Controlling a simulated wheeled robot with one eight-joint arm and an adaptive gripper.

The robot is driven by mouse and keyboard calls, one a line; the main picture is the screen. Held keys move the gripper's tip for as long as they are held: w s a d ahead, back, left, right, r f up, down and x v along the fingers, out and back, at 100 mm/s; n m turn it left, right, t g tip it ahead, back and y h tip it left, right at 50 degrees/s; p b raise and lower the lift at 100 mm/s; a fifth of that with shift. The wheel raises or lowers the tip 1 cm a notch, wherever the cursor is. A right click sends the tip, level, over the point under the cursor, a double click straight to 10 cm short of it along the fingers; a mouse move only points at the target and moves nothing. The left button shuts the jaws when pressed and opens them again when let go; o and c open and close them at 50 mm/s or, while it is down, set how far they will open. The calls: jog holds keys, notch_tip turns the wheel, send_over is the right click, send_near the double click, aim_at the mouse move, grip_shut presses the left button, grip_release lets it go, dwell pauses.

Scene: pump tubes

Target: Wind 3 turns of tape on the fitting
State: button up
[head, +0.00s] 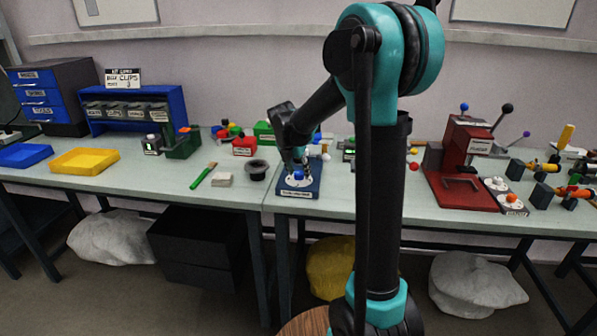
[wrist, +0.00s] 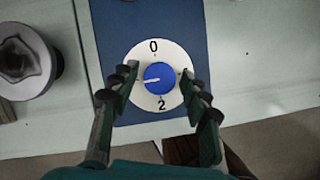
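A blue knob (wrist: 160,78) sits at the centre of a white dial (wrist: 160,55) marked 0 at the top and 2 at the bottom. Its white line points left in the wrist view. The dial is on a dark blue block (wrist: 110,20); in the head view this block (head: 312,190) stands at the bench's front edge, its label too small to read. My gripper (wrist: 160,74) is open, with one finger on each side of the knob and a visible gap to it on both sides. I cannot make out tape or a fitting here.
Left of the block are a dark round cup (head: 257,170), a white pad (head: 222,180) and a green-handled brush (head: 203,176). A red press (head: 462,165) stands to the right. Yellow (head: 85,160) and blue (head: 25,155) trays lie far left.

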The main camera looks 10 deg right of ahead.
jog(key=shift+o, duration=0.5)
jog(key=v, duration=1.2)
jog(key=s+d+f+m+y, duration=0.1)
jog(key=s+d+f+m, duration=0.2)
jog(key=s+f+m, duration=0.7)
jog(key=s+d+f+m+y, duration=0.1)
jog(key=s+d+f+m, duration=0.3)
jog(key=s+f+m, duration=0.7)
jog(key=s+m, duration=0.5)
jog(key=m, duration=0.2)
jog(key=shift+s+m+t+y, duration=0.3)
jog(key=shift+y, duration=0.1)
jog(key=shift+d+r, duration=0.1)
